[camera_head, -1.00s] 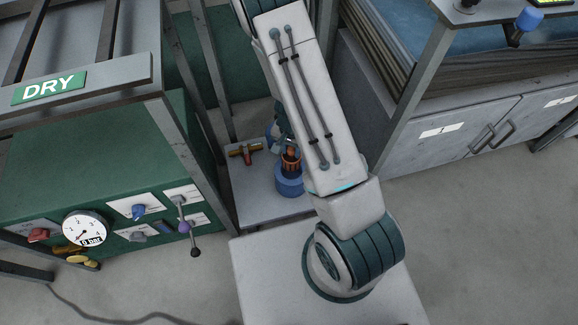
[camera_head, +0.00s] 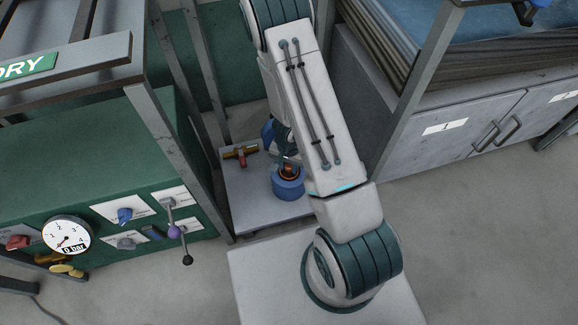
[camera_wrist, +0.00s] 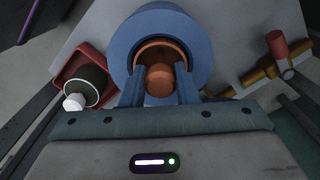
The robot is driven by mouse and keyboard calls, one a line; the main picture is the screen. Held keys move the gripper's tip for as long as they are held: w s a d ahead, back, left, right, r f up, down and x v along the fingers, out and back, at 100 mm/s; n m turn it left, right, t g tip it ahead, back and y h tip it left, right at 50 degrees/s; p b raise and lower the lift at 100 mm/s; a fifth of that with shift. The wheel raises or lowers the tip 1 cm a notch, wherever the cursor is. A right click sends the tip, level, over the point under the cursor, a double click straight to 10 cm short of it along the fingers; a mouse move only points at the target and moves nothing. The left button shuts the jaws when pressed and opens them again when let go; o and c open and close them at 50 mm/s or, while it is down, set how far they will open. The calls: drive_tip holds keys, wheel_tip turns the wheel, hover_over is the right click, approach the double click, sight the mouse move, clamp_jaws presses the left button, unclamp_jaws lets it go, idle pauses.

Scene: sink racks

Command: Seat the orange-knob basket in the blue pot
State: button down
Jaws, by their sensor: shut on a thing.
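The blue pot (camera_head: 288,187) stands on a grey low platform. In the wrist view its thick round rim (camera_wrist: 125,40) surrounds the orange basket (camera_wrist: 160,46). The basket's orange knob (camera_wrist: 159,80) is between the two blue fingers of my gripper (camera_wrist: 160,88), which is shut on it. In the head view the basket (camera_head: 288,171) is down inside the pot's mouth, with only its top showing. Whether it rests on the pot's floor is hidden. My arm covers part of the gripper in the head view.
A brass valve fitting with a red part (camera_head: 241,154) lies left of the pot. In the wrist view a red tray with a dark round thing and a white knob (camera_wrist: 80,82) is at left. Metal rack posts (camera_head: 165,140) and a grey cabinet (camera_head: 450,125) flank the platform.

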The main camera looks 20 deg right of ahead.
drive_tip(key=shift+f, duration=0.2)
drive_tip(key=c, duration=1.1)
unclamp_jaws()
drive_tip(key=shift+r, duration=0.1)
drive_tip(key=shift+r, duration=0.15)
